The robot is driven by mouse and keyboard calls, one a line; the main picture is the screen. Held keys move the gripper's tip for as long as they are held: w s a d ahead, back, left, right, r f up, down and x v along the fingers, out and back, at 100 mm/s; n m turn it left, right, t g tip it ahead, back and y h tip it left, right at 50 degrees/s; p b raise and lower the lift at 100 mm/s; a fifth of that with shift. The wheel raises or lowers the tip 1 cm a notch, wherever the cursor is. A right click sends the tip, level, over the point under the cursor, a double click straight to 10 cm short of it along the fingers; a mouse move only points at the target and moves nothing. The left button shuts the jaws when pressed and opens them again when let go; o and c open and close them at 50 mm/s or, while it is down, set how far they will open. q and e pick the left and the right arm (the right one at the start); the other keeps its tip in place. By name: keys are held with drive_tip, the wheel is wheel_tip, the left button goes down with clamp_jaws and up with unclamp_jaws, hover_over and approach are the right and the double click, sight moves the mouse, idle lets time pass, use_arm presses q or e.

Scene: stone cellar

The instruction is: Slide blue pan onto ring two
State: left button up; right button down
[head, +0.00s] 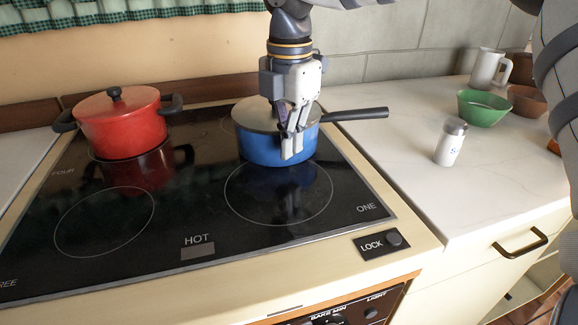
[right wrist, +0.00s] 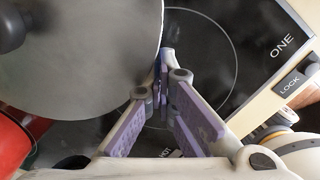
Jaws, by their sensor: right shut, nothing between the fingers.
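The blue pan (head: 258,148) stands at the back right of the black cooktop, with a grey lid (head: 248,113) and a dark handle (head: 358,114) pointing right. My right gripper (head: 290,150) points down in front of the pan's near side, shut and empty. I cannot tell whether it touches the pan. The lid fills the upper left of the right wrist view (right wrist: 85,60), with the shut fingertips (right wrist: 165,62) beside its edge. Ring one (head: 279,220) is bare at the front right. The label for ring two is not visible. My left gripper is not in view.
A red pot (head: 122,127) stands at the back left, near the label FOUR. The front left ring (head: 104,240) is bare. A white shaker (head: 450,144), a green bowl (head: 482,108) and a white mug (head: 487,70) stand on the right counter.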

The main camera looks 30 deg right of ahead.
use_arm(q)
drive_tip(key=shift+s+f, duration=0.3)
use_arm(e)
drive_tip(key=shift+w+d, duration=0.3)
drive_tip(key=shift+w, duration=0.2)
drive_tip(key=shift+w+d, duration=0.25)
drive_tip(key=shift+w, duration=0.25)
drive_tip(key=shift+w, duration=0.1)
drive_tip(key=shift+w+d+f+b, duration=0.1)
drive_tip(key=shift+w+d+b, duration=0.25)
drive_tip(key=shift+w+b, duration=0.15)
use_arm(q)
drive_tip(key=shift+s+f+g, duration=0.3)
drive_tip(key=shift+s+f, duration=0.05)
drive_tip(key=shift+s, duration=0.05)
use_arm(e)
drive_tip(key=shift+w+d, duration=0.2)
drive_tip(key=shift+w, duration=0.2)
drive_tip(key=shift+w, duration=0.1)
drive_tip(key=shift+w+d+b, duration=0.3)
drive_tip(key=shift+w+d, duration=0.05)
drive_tip(key=shift+w, duration=0.2)
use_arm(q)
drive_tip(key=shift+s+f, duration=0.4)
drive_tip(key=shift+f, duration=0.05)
use_arm(e)
drive_tip(key=shift+w+d, duration=0.2)
drive_tip(key=shift+w, duration=0.15)
